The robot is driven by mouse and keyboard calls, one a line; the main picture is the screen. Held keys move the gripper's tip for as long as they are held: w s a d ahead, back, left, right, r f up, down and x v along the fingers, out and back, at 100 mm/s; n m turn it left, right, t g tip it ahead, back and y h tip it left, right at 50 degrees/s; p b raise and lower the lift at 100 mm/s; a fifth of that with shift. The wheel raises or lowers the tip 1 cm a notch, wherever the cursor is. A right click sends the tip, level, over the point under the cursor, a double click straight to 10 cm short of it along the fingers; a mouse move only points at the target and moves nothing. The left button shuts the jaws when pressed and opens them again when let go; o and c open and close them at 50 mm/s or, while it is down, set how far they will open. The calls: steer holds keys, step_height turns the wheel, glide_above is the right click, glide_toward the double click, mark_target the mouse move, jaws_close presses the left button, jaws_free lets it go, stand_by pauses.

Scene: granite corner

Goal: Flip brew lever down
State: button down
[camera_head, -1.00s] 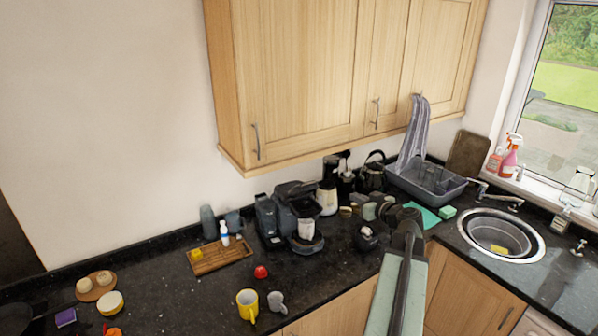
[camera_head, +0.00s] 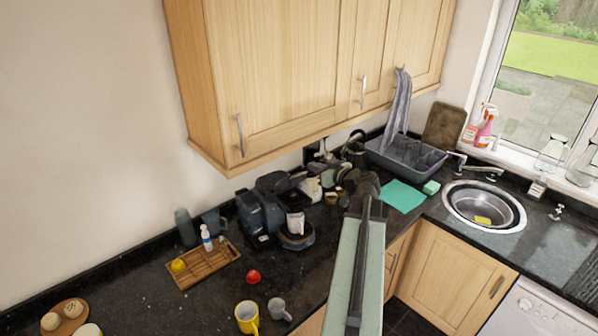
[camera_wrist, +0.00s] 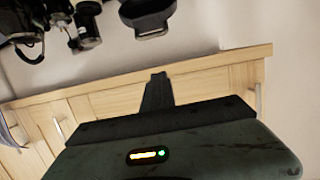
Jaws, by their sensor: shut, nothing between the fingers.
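The black coffee machine (camera_head: 272,208) stands on the dark worktop against the wall, left of my arm, with a pale cup or jug (camera_head: 296,223) at its front. Its brew lever is too small to make out. My gripper (camera_head: 361,184) is raised in front of the worktop, to the right of the machine and apart from it in the picture. In the wrist view my gripper (camera_wrist: 158,80) shows as one narrow dark shape, closed and empty. A dark appliance part (camera_wrist: 150,15), which I cannot identify for certain, hangs at the top of that tilted view.
Wall cupboards (camera_head: 290,75) overhang the worktop. A wooden tray (camera_head: 203,266), red item (camera_head: 253,276), yellow mug (camera_head: 246,316) and grey mug (camera_head: 278,309) lie at left and front. Appliances, a dish rack (camera_head: 405,158) and sink (camera_head: 484,207) are behind and right.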

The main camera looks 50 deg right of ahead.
steer(key=b, duration=0.3)
glide_above(292, 181)
steer(key=s+d, duration=0.1)
steer(key=d, duration=0.2)
steer(key=f, duration=0.2)
steer(key=shift+a+f, duration=0.25)
steer(key=shift+f, duration=0.15)
steer(key=f+b, duration=0.1)
steer(key=s+f+b, duration=0.1)
steer(key=s+f, duration=0.1)
steer(key=shift+s+a+b, duration=0.15)
steer(key=shift+a+b, duration=0.1)
steer(key=shift+b, duration=0.15)
